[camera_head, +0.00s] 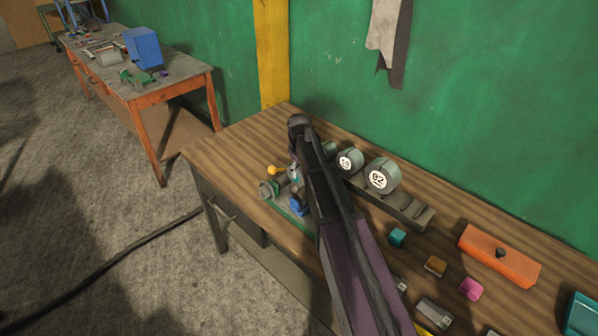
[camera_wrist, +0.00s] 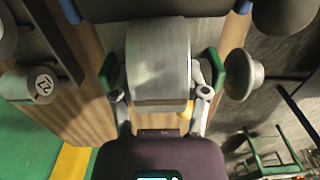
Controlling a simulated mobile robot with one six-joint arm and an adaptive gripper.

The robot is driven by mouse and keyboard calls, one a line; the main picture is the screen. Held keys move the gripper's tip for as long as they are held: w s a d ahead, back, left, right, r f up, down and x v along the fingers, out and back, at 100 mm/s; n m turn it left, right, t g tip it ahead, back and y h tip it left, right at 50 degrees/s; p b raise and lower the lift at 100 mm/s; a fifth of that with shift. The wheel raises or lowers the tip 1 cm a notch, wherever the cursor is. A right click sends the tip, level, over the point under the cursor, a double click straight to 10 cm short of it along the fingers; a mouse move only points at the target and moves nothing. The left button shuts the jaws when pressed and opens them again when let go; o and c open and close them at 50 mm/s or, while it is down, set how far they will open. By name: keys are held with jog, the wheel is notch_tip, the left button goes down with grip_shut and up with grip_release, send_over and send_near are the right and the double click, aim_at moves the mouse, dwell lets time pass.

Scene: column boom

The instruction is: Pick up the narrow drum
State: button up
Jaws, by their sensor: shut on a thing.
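In the wrist view my gripper (camera_wrist: 161,70) has its green-padded fingers on both sides of a plain grey drum (camera_wrist: 158,55), shut on it. I take it for the narrow drum; no number shows on the side facing the wrist camera. In the head view my arm hides most of the gripper and the held drum. Other grey drums with white number labels sit in a dark rack on the bench: a large one (camera_head: 382,176) and a smaller one (camera_head: 349,160). One labelled drum (camera_wrist: 38,85) shows at the left in the wrist view.
A grey disc-ended piece (camera_head: 268,190) and a yellow ball (camera_head: 272,169) are close to the gripper on the wooden bench (camera_head: 235,145). An orange block (camera_head: 498,256) and several small coloured blocks lie at the right. The green wall stands behind.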

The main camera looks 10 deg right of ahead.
jog(key=shift+r+p, duration=4.7)
jog(key=shift+r, duration=0.1)
